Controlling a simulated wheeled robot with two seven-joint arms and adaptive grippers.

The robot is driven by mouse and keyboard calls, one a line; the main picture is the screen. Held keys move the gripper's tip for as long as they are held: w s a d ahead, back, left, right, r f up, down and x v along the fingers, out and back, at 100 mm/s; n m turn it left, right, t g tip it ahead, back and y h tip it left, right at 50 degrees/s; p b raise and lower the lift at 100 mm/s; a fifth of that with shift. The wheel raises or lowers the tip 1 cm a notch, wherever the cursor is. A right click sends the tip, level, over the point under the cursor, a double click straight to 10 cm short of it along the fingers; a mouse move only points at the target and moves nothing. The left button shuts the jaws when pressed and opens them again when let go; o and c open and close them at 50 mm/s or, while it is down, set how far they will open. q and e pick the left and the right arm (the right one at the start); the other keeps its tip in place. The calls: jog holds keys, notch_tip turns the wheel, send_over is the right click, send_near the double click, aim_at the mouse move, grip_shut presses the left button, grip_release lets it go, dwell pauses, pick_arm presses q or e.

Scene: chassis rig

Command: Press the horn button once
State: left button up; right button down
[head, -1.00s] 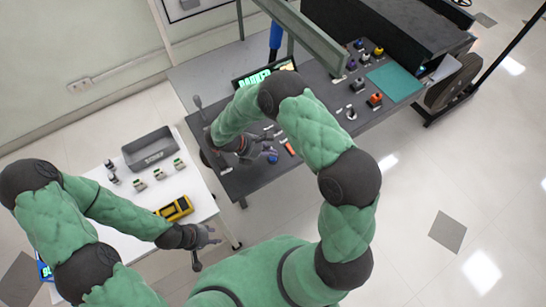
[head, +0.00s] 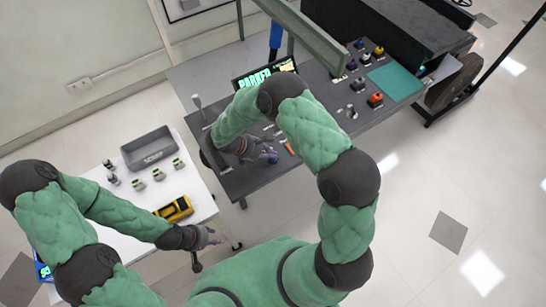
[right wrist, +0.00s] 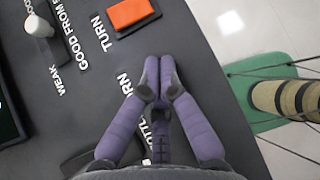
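My right gripper (head: 268,155) is low over the dark console (head: 240,182) in the head view. In the right wrist view its two purple fingers (right wrist: 160,75) are together at the tips, with nothing seen between them. A white label (right wrist: 124,84), partly covered by a finger and ending in "RN", lies beside them. I cannot make out the horn button; the fingers may hide it. My left gripper (head: 210,236) is beside the white table, away from the console, and too small to read.
An orange switch (right wrist: 131,13) sits just ahead of the right fingertips, near a "TURN" label. A grey-white lever (right wrist: 38,27) stands at the far left. A lit screen (head: 265,74) stands behind the console. The white table (head: 205,200) holds a grey bin (head: 150,147) and a yellow device (head: 174,208).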

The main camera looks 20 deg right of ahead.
jog(key=shift+f, duration=0.25)
dwell(0.6)
jog(key=shift+r+p, duration=0.45)
jog(key=shift+r, duration=0.35)
jog(key=shift+r, duration=0.1)
jog(key=shift+r+p, duration=1.8)
jog(key=shift+r, duration=0.65)
